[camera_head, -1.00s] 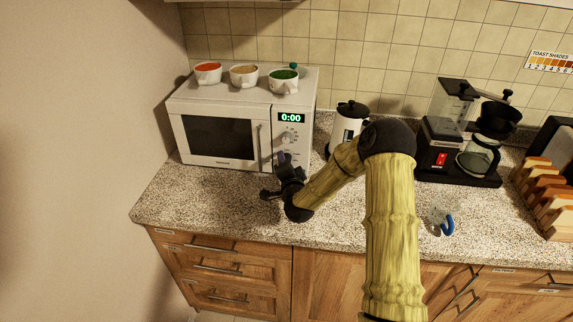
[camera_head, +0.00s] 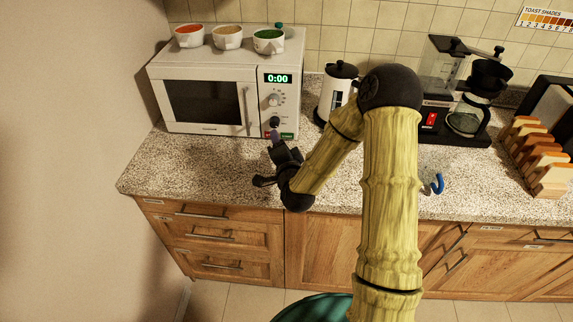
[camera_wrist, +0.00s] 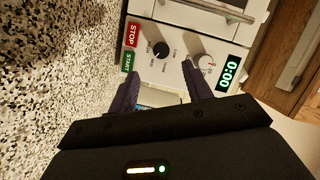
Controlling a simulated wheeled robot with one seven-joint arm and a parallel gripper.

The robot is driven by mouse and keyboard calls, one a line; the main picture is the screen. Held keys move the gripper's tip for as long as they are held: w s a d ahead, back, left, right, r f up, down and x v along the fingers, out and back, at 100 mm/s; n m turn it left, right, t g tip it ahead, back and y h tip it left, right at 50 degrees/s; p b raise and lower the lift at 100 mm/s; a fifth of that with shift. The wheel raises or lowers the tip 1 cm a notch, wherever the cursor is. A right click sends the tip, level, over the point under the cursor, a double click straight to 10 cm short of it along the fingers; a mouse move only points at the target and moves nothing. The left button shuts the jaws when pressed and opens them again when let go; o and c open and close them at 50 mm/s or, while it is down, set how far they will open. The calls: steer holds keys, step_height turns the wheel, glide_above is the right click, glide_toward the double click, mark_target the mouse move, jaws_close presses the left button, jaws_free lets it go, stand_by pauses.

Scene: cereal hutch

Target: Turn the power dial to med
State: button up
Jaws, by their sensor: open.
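The white microwave (camera_head: 215,62) stands at the back left of the counter, its control panel on its right side. Under the green 0:00 display, which also shows in the wrist view (camera_wrist: 230,71), is a pale dial (camera_head: 273,100), also in the wrist view (camera_wrist: 204,61). Below it is a black dial (camera_wrist: 161,49) with small labels beside it, too small to read surely; I cannot tell its setting. My gripper (camera_head: 275,138) is in front of the lower panel. In the wrist view my gripper (camera_wrist: 160,84) has its purple fingers spread, empty, apart from the dials.
Several bowls, one green (camera_head: 269,40), sit on the microwave. A white canister (camera_head: 334,94) stands to its right, then a coffee maker (camera_head: 466,121) and a toast rack (camera_head: 535,155). A blue-handled item (camera_head: 438,184) lies on the counter. A wall bounds the left side.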

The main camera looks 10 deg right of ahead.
steer(key=s+p, duration=0.1)
steer(key=s, duration=0.1)
steer(key=s+r+p, duration=0.1)
steer(key=s, duration=0.2)
steer(key=shift+s+d, duration=0.15)
steer(key=p, duration=0.3)
steer(key=shift+s+r+p, duration=0.1)
steer(key=shift+s+p, duration=0.2)
steer(key=shift+s+p, duration=0.15)
steer(key=shift+p, duration=0.35)
steer(key=s+p, duration=0.2)
steer(key=p, duration=0.3)
steer(key=shift+f, duration=0.2)
steer(key=shift+w, duration=0.1)
